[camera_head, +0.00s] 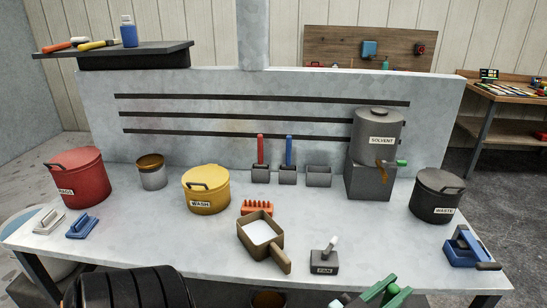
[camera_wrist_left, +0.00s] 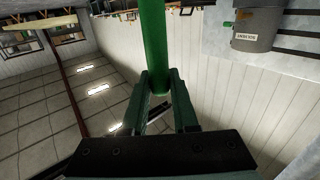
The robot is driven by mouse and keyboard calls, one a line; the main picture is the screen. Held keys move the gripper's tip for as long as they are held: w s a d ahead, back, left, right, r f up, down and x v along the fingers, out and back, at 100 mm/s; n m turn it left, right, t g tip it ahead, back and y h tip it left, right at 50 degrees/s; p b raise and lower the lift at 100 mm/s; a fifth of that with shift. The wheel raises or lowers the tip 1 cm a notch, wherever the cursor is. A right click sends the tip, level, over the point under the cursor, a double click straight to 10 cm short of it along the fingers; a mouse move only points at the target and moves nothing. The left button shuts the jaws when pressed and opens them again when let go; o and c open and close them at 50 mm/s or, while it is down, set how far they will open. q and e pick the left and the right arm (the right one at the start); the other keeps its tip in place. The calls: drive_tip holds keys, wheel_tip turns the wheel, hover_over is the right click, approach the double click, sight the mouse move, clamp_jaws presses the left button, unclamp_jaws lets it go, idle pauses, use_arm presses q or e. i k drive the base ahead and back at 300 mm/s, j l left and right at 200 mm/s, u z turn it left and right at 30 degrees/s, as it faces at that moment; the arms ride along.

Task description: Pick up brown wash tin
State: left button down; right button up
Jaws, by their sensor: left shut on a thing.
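A small grey metal tin (camera_head: 152,172) with a brown rim and brownish contents stands at the back left of the bench, between the red bin and the yellow wash bucket. I see no label on it. It stands upright, with no gripper near it. My left gripper (camera_head: 382,291) is at the bottom edge of the head view, far to the front right of the tin. In the left wrist view my left gripper (camera_wrist_left: 158,88) is shut on a green rod-like handle (camera_wrist_left: 156,40); the rest of that tool is out of frame. My right gripper is not in view.
The red bin (camera_head: 80,180) and yellow wash bucket (camera_head: 206,192) flank the tin. The solvent tank (camera_head: 377,148) and black waste bin (camera_head: 436,200) stand right.

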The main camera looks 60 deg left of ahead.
sight(262, 236)
drive_tip(key=i+l+u, duration=0.2)
drive_tip(key=l+u, duration=0.2)
drive_tip(key=u, duration=1.3)
drive_tip(key=l, duration=0.1)
